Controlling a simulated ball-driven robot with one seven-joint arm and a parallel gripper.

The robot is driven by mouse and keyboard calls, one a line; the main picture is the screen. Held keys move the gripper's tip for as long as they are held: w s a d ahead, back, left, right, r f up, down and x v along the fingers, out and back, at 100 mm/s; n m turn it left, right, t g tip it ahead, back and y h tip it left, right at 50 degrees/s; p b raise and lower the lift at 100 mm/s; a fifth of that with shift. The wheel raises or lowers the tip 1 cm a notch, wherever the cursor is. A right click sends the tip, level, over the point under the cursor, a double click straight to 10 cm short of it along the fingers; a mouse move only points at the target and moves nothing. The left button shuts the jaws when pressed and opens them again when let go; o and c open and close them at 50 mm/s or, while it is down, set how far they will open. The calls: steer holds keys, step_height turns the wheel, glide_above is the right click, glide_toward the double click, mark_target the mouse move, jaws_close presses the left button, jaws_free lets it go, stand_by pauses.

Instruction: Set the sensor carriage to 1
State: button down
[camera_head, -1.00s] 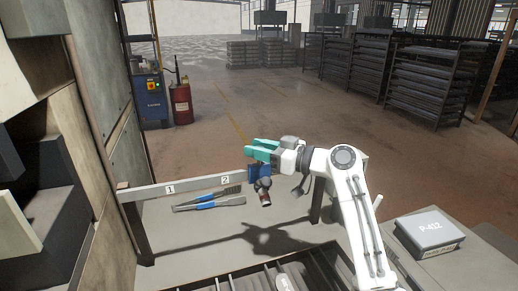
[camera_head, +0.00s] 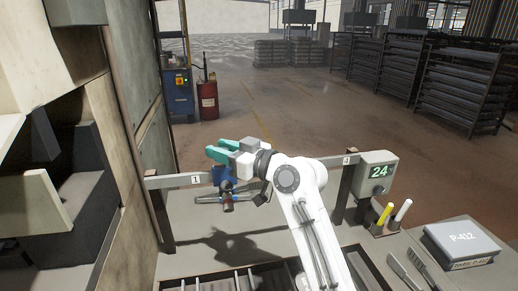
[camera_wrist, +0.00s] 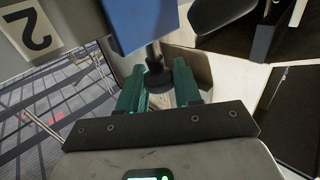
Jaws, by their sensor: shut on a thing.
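The blue sensor carriage (camera_head: 221,176) sits on the grey rail (camera_head: 172,181), just right of the label 1 (camera_head: 196,180). A dark sensor body hangs in front below it. My gripper (camera_head: 216,149), with teal fingers, is at the carriage's top. In the wrist view the teal fingers of my gripper (camera_wrist: 160,83) are shut around a dark round-ended knob (camera_wrist: 158,72) below the blue carriage (camera_wrist: 144,20). The label 2 (camera_wrist: 38,30) shows beside the carriage there; in the head view my arm hides it.
A display box reading 24 (camera_head: 379,171) stands at the rail's right end. Yellow and white markers (camera_head: 385,214) stand below it. A grey P-412 box (camera_head: 461,243) is at the right. A tall cabinet wall (camera_head: 136,110) closes the rail's left end.

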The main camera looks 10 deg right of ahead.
steer(key=a, duration=1.1)
steer(key=shift+a+r, duration=0.25)
steer(key=shift+a, duration=0.25)
steer(key=c, duration=0.9)
jaws_free()
steer(key=shift+a, duration=0.2)
steer(key=shift+o, duration=0.2)
steer(key=shift+d+f, duration=0.1)
steer(key=shift+f, duration=0.05)
steer(key=b+v, duration=0.1)
steer(key=v, duration=0.9)
steer(key=shift+s+d+b, duration=0.25)
steer(key=shift+b, duration=0.1)
